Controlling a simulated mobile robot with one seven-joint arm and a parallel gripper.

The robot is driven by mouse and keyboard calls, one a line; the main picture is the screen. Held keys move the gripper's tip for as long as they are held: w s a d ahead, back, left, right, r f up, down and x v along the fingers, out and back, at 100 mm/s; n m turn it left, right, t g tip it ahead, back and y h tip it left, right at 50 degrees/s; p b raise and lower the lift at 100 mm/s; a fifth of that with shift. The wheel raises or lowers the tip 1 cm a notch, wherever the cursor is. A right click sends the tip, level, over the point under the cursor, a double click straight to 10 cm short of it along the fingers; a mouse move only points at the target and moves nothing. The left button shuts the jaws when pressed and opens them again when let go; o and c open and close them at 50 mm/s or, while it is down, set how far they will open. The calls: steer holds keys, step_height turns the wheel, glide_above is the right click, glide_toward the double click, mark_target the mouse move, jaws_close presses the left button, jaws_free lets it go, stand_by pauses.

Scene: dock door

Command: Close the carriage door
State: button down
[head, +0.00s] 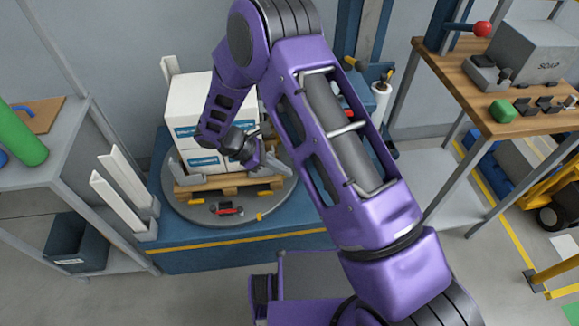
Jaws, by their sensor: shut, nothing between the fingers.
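The film carriage (374,77) is a blue unit on the blue mast (370,35) at the back, right of the stacked boxes. A white film roll (379,103) stands upright at it. My arm covers the carriage's left part, so I cannot make out its door or tell how far it stands open. My gripper (254,160) is low in front of the white boxes (196,98), left of the carriage and well apart from it. It is small in view, appears shut and holds nothing that I can see.
The boxes stand on a wooden pallet (208,191) on a round grey turntable (190,215). White corner boards (122,190) stand at its left. A wooden-topped bench (470,95) is at right, and a shelf (70,150) at left. Floor is free at lower left.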

steer(key=d+f, duration=0.5)
steer(key=d, duration=0.4)
steer(key=shift+w+f+b, duration=0.15)
steer(key=shift+w+b, duration=0.15)
steer(key=shift+b, duration=0.1)
